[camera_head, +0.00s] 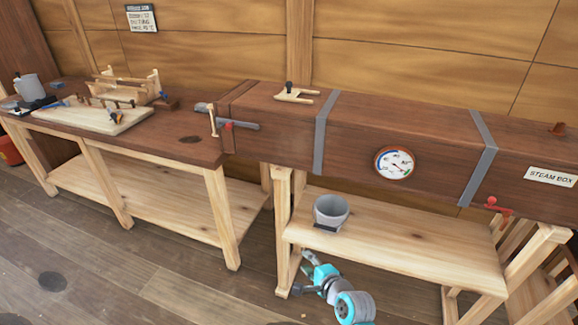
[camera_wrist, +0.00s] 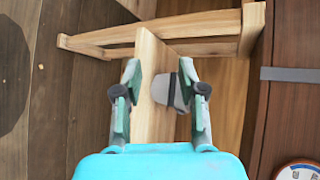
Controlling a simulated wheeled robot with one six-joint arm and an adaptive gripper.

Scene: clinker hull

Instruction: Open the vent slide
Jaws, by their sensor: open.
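The steam box (camera_head: 345,130) is a long dark wooden box with grey metal bands. On its top near the left end is a pale wooden slide with a dark knob (camera_head: 293,94), which looks like the vent slide. It lies flat, and I cannot tell how far it covers an opening. My gripper (camera_head: 308,262) is low in front of the shelf under the box, well below and away from the slide. In the wrist view my gripper (camera_wrist: 163,92) is open, with green-padded fingers apart and nothing held. The slide is not seen there; the box side (camera_wrist: 288,115) is at the right.
A grey bucket (camera_head: 331,212) stands on the pale shelf (camera_head: 400,240) close to my gripper. A workbench (camera_head: 185,150) with tools is at the left. The floor in front is clear.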

